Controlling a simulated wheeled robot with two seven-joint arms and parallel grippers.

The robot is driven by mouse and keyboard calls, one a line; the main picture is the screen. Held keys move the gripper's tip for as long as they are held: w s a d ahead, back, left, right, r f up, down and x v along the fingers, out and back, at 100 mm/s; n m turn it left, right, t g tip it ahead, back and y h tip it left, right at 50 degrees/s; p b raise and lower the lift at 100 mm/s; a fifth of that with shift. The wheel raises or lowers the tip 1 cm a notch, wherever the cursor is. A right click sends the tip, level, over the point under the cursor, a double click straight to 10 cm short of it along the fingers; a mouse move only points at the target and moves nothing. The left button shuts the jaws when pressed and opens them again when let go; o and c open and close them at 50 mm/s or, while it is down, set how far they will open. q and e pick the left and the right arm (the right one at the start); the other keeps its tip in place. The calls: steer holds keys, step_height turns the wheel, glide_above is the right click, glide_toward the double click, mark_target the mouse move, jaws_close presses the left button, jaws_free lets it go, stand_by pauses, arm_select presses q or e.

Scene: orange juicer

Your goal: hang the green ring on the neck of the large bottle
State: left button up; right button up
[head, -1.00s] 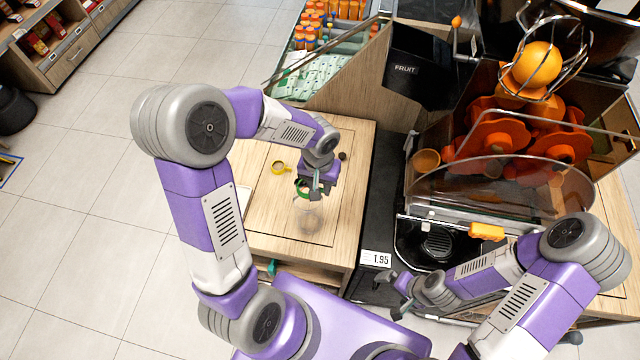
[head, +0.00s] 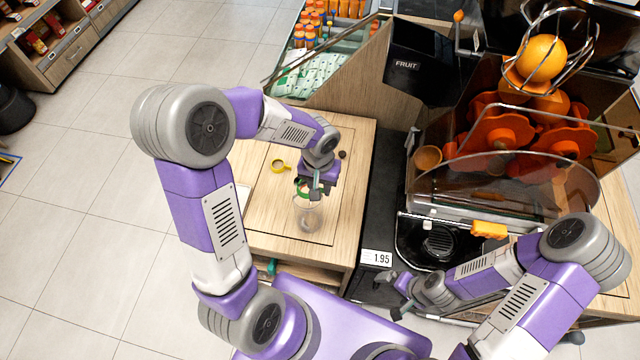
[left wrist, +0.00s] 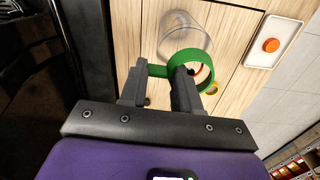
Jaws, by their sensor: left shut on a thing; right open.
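A clear large bottle (head: 309,220) stands on the wooden table top. It also shows in the left wrist view (left wrist: 187,36). My left gripper (head: 315,190) is over the bottle's top end, shut on the tab of the green ring (head: 302,188). In the left wrist view the ring (left wrist: 172,64) extends right of the fingers and overlaps the near end of the bottle. A small red-orange part shows through the ring. I cannot tell whether the ring is around the neck or only above it. My right gripper (head: 389,294) is open and empty, in front of the juicer counter.
A yellow ring (head: 281,165) lies on the table behind the bottle. A small dark round thing (head: 342,155) lies beyond my left gripper. A white tray (left wrist: 290,30) holds an orange cap (left wrist: 271,45). The juicer (head: 500,190) stands to the right.

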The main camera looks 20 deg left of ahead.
arm_select(q)
steer(key=shift+s+f+b, duration=0.15)
steer(key=shift+f+b, duration=0.25)
steer(key=shift+b, duration=0.1)
steer(key=shift+s+f, duration=0.15)
stand_by(0.5)
steer(key=o, duration=1.3)
steer(key=shift+w+a+r+p, duration=0.1)
steer(key=shift+w+r+p, duration=0.05)
steer(key=shift+r+p, duration=0.45)
steer(key=shift+w+a+r+p, duration=0.1)
steer(key=shift+r+p, duration=0.3)
steer(key=shift+r, duration=0.3)
steer(key=shift+d+r+p, duration=0.2)
steer(key=shift+r+p, duration=1.45)
steer(key=shift+r, duration=0.75)
